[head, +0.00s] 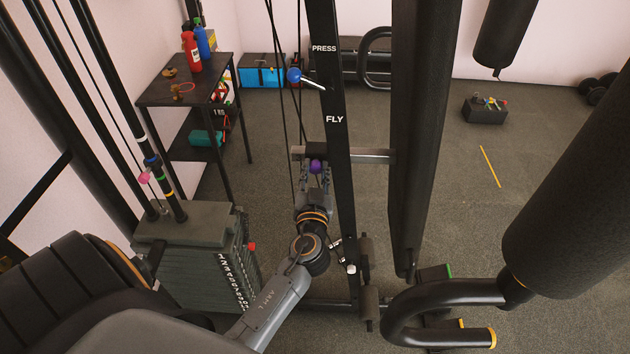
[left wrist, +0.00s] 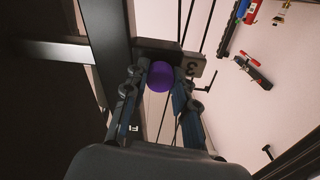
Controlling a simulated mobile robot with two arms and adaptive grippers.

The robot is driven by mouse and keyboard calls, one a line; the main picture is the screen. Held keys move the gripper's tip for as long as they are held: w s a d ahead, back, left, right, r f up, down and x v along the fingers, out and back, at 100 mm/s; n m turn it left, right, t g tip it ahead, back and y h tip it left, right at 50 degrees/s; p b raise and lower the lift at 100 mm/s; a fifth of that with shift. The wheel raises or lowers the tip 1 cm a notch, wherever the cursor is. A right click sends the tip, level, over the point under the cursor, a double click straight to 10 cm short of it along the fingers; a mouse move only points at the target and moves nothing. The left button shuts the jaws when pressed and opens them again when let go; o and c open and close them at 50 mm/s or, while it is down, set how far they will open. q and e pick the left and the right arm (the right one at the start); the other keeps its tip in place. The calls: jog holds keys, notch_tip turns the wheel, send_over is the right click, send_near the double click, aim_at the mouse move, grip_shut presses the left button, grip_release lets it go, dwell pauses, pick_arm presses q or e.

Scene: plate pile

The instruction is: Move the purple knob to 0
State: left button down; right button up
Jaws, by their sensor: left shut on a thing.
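The purple knob (head: 316,166) is a small round ball in front of the dark upright post (head: 335,130), at the level of a grey horizontal bar (head: 371,156). My left gripper (head: 315,175) has its fingers on either side of the knob and is shut on it. In the left wrist view the knob (left wrist: 160,75) sits between the two fingertips. No 0 mark is legible. My right gripper is not in view.
Cables run beside the post. A blue-ended lever (head: 306,78) sticks out above, near the words PRESS and FLY. A weight stack (head: 205,260) stands at lower left, and a padded roller (head: 570,190) fills the right. A shelf table (head: 195,85) stands behind.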

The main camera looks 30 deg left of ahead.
pick_arm(q)
jog(key=shift+r, duration=0.15)
jog(key=c, duration=1.3)
grip_release()
jog(key=shift+w, duration=0.1)
jog(key=shift+o, duration=1.3)
jog(key=shift+w+a, duration=0.1)
jog(key=shift+s, duration=0.2)
jog(key=v, duration=1.1)
jog(key=shift+s+d, duration=0.2)
jog(key=shift+s, duration=0.1)
jog(key=shift+f, duration=0.2)
